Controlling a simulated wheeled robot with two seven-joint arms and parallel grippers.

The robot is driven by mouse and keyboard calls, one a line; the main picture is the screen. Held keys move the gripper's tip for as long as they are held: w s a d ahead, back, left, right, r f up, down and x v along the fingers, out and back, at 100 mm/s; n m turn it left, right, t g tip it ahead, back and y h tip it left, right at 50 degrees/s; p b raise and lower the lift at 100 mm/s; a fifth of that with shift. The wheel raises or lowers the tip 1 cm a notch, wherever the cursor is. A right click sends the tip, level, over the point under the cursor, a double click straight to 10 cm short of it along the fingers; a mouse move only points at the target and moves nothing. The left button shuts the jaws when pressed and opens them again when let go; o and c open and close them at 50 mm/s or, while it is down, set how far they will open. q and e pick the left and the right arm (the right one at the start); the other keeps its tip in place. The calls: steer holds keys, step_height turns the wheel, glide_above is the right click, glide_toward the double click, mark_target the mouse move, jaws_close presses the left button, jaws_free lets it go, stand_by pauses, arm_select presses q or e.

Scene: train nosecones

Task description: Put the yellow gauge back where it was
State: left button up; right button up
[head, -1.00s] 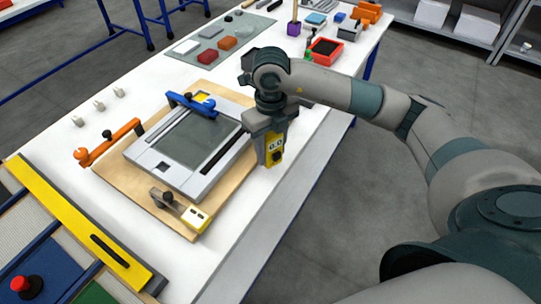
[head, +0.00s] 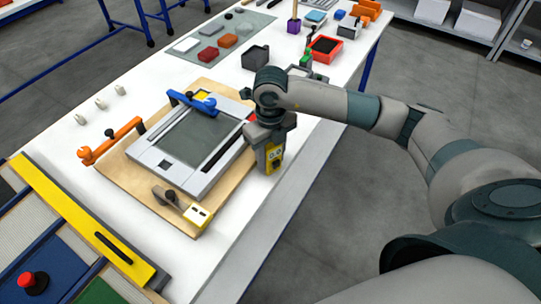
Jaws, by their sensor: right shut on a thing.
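My right gripper (head: 271,142) is shut on the yellow gauge (head: 273,161), a small yellow block with a pale display on its face. The gauge hangs upright below the jaws at the right edge of the wooden board (head: 236,182). I cannot tell whether its bottom touches the table. My left gripper is not in view.
A grey framed plate (head: 193,146) lies on the board with a blue clamp (head: 197,104), an orange clamp (head: 110,142) and a yellow-ended clamp (head: 187,208) around it. A dark open box (head: 256,57) stands behind my right wrist. The white table (head: 262,206) is clear at the front right.

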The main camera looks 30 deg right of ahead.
steer(key=shift+f, duration=0.15)
steer(key=o, duration=1.2)
